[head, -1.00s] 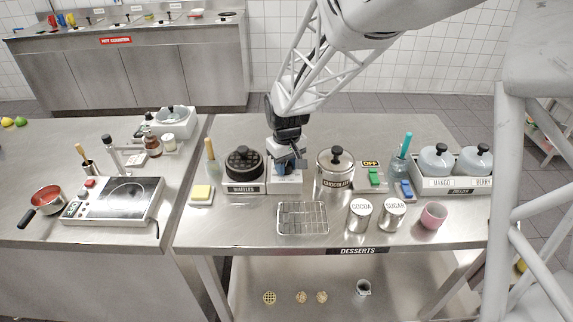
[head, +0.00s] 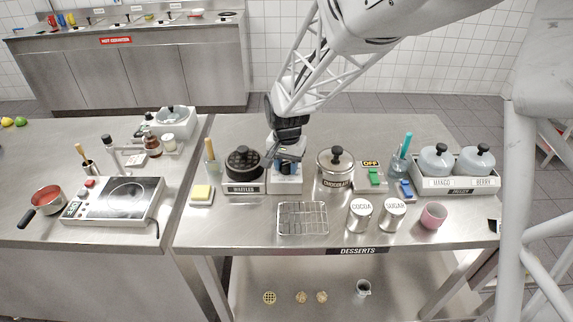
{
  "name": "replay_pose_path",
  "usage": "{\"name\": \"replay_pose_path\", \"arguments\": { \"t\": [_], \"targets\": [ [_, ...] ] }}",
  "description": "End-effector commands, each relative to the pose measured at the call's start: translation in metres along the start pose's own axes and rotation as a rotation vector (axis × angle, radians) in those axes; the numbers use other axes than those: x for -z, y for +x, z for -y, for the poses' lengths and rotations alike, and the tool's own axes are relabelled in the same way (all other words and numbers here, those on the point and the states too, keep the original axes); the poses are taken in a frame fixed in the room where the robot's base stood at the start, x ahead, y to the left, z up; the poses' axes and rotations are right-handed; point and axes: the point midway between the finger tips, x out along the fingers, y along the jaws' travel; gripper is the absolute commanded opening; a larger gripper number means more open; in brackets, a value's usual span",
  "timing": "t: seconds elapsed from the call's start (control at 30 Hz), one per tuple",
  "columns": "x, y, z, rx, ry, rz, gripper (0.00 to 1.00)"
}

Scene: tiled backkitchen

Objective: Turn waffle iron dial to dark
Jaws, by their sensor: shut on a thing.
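The waffle iron (head: 243,160) is round and black, with a "WAFFLES" label on its front, at the left of the desserts table. A white control box (head: 287,185) stands directly to its right. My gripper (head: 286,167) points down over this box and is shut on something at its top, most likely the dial. A bit of blue shows between the fingers. The dial itself and its markings are hidden by the gripper, so its setting cannot be read.
A chocolate pot (head: 335,167) stands close to the right of my gripper. A wire rack (head: 303,218) lies in front. Cocoa (head: 360,216) and sugar (head: 392,214) tins and a pink cup (head: 433,215) stand front right. A yellow sponge (head: 202,192) lies at left.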

Motion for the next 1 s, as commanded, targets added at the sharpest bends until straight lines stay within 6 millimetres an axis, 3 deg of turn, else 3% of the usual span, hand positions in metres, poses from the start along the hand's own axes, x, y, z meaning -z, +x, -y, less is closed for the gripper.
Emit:
{"name": "replay_pose_path", "arguments": {
  "t": [0.67,0.7,0.8,0.83,1.0],
  "targets": [
    [0.0002,-0.0005,0.0,0.0,0.084,0.0,0.12],
    [0.0002,-0.0005,0.0,0.0,0.084,-0.001,0.42],
    [0.0002,-0.0004,0.0,0.0,0.084,0.0,0.57],
    [0.0002,-0.0004,0.0,0.0,0.084,0.0,0.61],
    [0.0001,-0.0002,0.0,0.0,0.083,0.0,0.61]
  ]
}}
